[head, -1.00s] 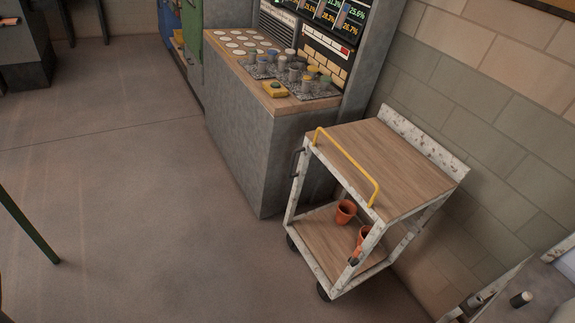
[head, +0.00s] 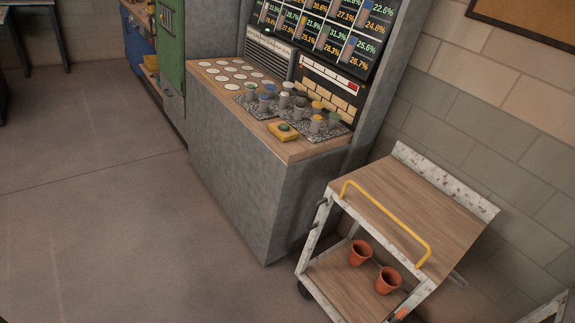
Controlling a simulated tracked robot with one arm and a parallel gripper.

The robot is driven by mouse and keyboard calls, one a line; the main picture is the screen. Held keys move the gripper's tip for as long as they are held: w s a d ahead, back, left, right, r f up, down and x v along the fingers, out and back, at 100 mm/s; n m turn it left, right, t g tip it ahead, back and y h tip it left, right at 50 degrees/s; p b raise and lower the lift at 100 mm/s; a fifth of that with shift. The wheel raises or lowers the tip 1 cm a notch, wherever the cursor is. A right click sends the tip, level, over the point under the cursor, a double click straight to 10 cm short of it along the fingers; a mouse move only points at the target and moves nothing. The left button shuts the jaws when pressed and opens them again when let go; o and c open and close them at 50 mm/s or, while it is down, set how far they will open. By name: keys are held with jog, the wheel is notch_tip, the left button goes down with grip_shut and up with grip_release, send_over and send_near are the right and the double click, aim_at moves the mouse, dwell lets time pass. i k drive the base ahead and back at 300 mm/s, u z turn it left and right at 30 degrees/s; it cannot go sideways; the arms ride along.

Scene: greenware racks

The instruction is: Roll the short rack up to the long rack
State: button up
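A small wheeled rack (head: 420,210) stands at the lower right in the head view, beside the block wall. It has a white chipped frame, a wooden top shelf with nothing on it and a yellow handle bar (head: 385,222) along its near edge. Its lower shelf (head: 345,283) carries two terracotta pots (head: 360,252) (head: 388,280). I cannot tell whether it is the short rack, and no other rack shows clearly. A pale frame edge (head: 546,310) is cut off at the lower right corner. My gripper is not in view.
A grey counter (head: 235,170) with small cups and a yellow block (head: 282,131) stands just left of the rack. Above it is a panel of percentage readouts (head: 325,35). A green cabinet (head: 171,50) stands further back. The floor (head: 100,220) at left is clear.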

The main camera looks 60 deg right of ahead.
aim_at(446, 213)
jog(key=i, duration=1.2)
jog(key=z, duration=2.25)
